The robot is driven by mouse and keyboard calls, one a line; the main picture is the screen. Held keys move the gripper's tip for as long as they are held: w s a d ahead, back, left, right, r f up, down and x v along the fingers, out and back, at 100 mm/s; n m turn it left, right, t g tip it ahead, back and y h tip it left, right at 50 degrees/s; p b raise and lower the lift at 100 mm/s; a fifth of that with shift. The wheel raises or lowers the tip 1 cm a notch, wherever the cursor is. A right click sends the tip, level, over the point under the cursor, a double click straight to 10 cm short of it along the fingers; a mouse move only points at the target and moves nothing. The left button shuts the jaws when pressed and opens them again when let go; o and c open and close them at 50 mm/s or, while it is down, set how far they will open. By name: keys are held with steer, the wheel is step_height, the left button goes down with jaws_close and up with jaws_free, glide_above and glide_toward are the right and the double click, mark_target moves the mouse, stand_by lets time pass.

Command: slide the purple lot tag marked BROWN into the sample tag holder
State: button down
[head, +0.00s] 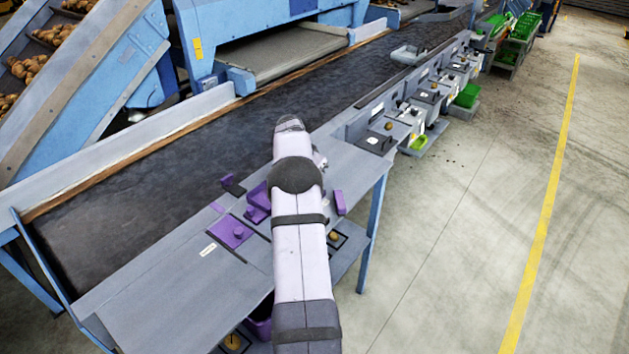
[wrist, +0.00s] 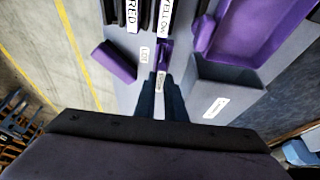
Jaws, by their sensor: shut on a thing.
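In the wrist view my gripper (wrist: 164,84) is shut on a small purple tag (wrist: 164,52), with a white label strip below it that is too small to read. I take it for the BROWN lot tag. Upright labels RED (wrist: 131,14) and YELLOW (wrist: 166,14) stand on dark pieces just beyond it. A grey open box (wrist: 232,74) with an unreadable white label is right of my fingers; I cannot tell whether it is the sample tag holder. In the head view my arm hides my gripper and the held tag.
A purple block (wrist: 114,62) lies left of my gripper and a purple tray (wrist: 250,30) is at upper right. In the head view a purple plate with a knob (head: 235,232) sits on the grey bench (head: 160,280). The dark conveyor belt (head: 130,170) runs behind.

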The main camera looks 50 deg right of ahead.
steer(key=shift+f+b, duration=0.35)
steer(key=shift+f, duration=0.25)
stand_by(0.3)
steer(key=c, duration=1.4)
jaws_free()
steer(key=shift+c, duration=0.2)
steer(key=shift+r, duration=0.1)
steer(key=shift+r+p, duration=2.2)
steer(key=shift+r, duration=1.3)
